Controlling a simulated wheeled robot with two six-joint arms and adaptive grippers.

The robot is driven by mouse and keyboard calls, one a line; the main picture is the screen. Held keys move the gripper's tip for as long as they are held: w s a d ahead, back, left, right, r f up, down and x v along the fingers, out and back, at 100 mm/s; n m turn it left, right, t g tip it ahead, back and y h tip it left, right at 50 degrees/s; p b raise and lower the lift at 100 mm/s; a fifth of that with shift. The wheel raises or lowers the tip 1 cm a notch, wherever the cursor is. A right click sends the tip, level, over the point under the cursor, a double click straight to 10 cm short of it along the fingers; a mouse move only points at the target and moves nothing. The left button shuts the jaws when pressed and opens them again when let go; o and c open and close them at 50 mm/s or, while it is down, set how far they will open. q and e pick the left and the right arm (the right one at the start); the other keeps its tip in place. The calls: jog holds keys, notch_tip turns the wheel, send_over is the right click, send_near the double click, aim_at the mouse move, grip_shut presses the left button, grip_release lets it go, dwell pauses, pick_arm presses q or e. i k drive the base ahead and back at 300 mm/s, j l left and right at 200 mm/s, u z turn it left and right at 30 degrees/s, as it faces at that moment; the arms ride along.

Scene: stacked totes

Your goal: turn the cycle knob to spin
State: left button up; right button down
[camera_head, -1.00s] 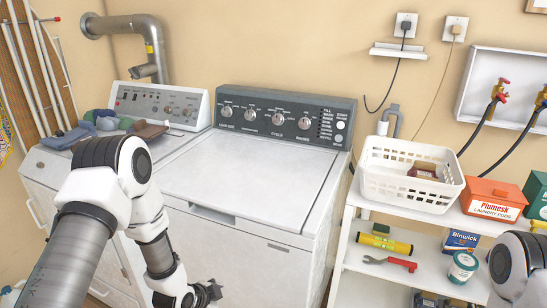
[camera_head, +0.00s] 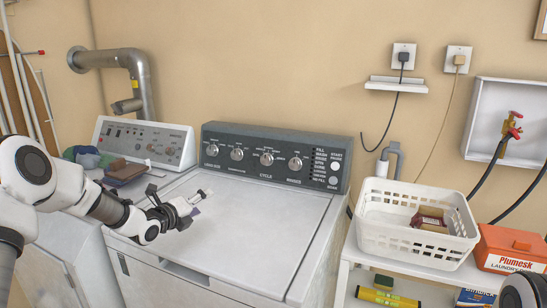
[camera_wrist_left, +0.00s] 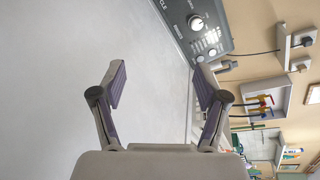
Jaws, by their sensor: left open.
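The washer's dark control panel (camera_head: 335,160) stands at the back of its white top, with several round knobs in a row. The cycle knob (camera_head: 266,159) is the silver one above the word CYCLE; its pointer is too small to read. My left gripper (camera_head: 190,201) is open and empty above the washer top, in front of the panel and left of the cycle knob, apart from it. In the left wrist view its two fingers (camera_wrist_left: 160,82) are spread over the white lid. The panel's end knob (camera_wrist_left: 196,23) shows there; the cycle knob does not. My right gripper is out of view.
Left is a second machine (camera_head: 176,150) with folded cloths (camera_head: 124,171) on top. Right is a shelf with a white basket (camera_head: 415,240) and an orange box (camera_head: 512,248). The washer lid (camera_head: 255,240) is clear.

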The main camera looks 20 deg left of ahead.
aim_at(267, 159)
jog(key=i+l, duration=0.15)
jog(key=i, duration=0.4)
jog(key=i+l, duration=0.15)
jog(key=i, duration=0.35)
